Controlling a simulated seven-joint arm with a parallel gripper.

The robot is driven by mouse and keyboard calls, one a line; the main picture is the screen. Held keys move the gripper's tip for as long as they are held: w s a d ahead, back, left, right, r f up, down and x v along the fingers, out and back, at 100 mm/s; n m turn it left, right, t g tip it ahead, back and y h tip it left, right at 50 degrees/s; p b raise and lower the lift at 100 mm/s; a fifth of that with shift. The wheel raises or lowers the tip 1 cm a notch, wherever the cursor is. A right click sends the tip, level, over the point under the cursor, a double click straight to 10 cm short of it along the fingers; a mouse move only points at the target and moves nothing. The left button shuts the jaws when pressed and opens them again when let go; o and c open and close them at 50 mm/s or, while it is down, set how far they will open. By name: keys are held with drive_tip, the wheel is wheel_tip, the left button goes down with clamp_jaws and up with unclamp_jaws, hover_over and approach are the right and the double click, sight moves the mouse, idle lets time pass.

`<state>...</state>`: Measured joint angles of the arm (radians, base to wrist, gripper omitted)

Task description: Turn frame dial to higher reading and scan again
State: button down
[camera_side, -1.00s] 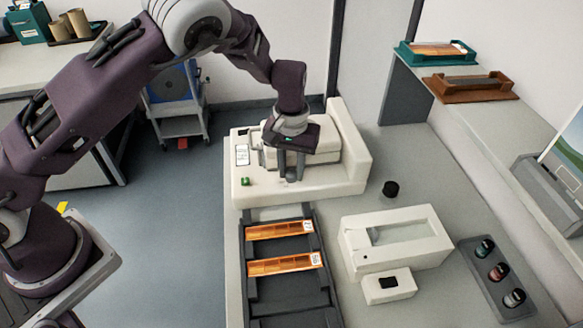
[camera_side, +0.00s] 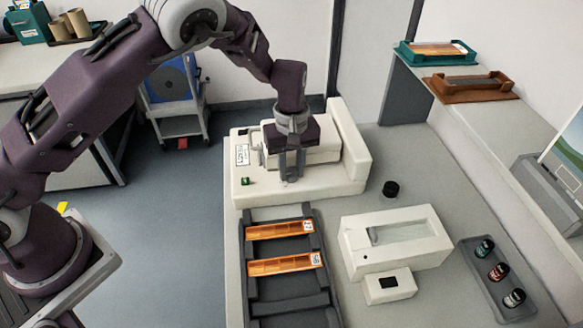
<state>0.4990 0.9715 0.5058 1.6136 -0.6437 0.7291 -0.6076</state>
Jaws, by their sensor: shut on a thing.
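The white scanner-like machine (camera_side: 350,150) stands on the bench at the upper middle. A small white panel with dark marks (camera_side: 242,155) is on its left top, and a small green button (camera_side: 246,181) is at its front left. My gripper (camera_side: 290,176) points down at the front of the machine. Its fingers are shut on the frame dial, which they mostly hide.
A dark rack with two orange film strips (camera_side: 282,264) lies in front of the machine. A white device (camera_side: 405,238), a black knob-like piece (camera_side: 391,188) and a dark tray of small bottles (camera_side: 490,297) are to the right. Teal (camera_side: 408,58) and brown (camera_side: 436,87) trays sit on the back shelf.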

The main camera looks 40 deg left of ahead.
sight(291, 173)
idle(0.4)
drive_tip(key=c, duration=1.4)
unclamp_jaws()
wheel_tip(291, 173, up, 7)
drive_tip(key=shift+r, duration=0.1)
